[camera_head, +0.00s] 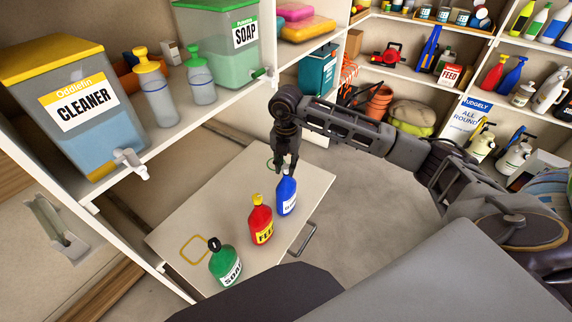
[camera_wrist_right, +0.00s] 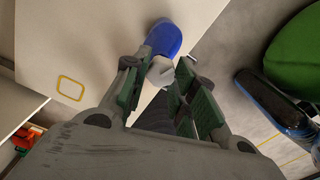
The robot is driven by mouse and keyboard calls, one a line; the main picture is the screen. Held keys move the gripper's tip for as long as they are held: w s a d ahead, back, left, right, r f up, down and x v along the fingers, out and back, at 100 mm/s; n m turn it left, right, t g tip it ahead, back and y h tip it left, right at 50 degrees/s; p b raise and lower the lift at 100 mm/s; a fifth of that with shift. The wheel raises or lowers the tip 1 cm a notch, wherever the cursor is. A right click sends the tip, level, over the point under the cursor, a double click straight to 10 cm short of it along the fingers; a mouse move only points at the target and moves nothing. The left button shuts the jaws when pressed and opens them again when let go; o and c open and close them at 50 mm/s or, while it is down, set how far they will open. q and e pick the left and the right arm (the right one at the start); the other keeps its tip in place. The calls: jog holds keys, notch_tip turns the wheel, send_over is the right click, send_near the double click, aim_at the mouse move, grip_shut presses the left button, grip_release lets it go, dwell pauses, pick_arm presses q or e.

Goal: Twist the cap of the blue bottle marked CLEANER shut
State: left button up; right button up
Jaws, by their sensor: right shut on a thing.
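The blue bottle (camera_head: 286,197) with a white label stands upright on the pale pull-out board (camera_head: 213,205), at the right of a row of bottles. My right gripper (camera_head: 286,166) is directly above it, pointing down, with its fingers at the bottle's top. In the right wrist view the blue bottle (camera_wrist_right: 164,40) shows beyond the fingertips, and its pale cap (camera_wrist_right: 160,72) is between the fingers of the right gripper (camera_wrist_right: 160,75). The gripper is shut on the cap. The fingers hide part of the cap, so I cannot tell how tightly it sits. My left gripper is not in view.
A red FEED bottle (camera_head: 261,222) and a green SOAP bottle (camera_head: 225,262) stand left of the blue one on the board. Shelves above hold a large CLEANER dispenser (camera_head: 78,105) and a SOAP dispenser (camera_head: 222,45). A handle (camera_head: 303,240) sticks out from the board's front edge.

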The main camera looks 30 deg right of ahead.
aim_at(286, 167)
dwell(0.5)
jog(key=o, duration=1)
jog(key=shift+o, duration=0.2)
notch_tip(286, 167, up, 12)
dwell(0.4)
